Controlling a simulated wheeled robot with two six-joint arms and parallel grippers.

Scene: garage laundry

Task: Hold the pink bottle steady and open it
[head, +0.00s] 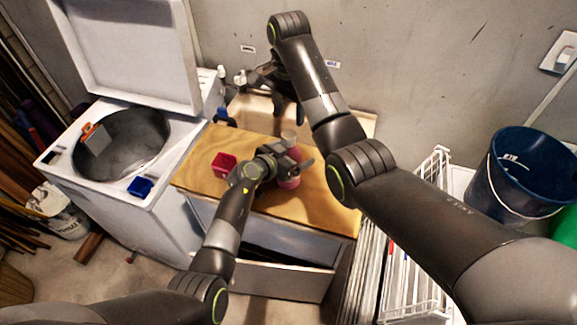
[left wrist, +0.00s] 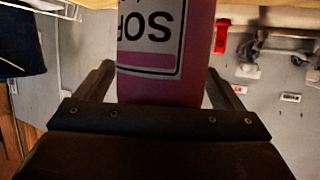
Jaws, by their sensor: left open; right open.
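The pink bottle (head: 291,182) stands on the wooden cabinet top, with a pale cap (head: 288,137) showing above my left gripper (head: 296,161). My left gripper is open, with its fingers on either side of the bottle's body. In the left wrist view the bottle (left wrist: 160,88) is between the two spread fingers, its label upside down; gaps appear beside it. The gripper hides the bottle's middle in the head view. My right gripper (head: 268,88) is open and empty, above and behind the cabinet near the wall, away from the cap.
A red container (head: 223,165) sits on the wooden top (head: 207,152), left of the bottle. A drawer (head: 280,279) stands open below. An open top-loading washer (head: 57,160) with a blue box (head: 141,187) is left. A white rack (head: 418,240) and blue bucket (head: 520,175) are right.

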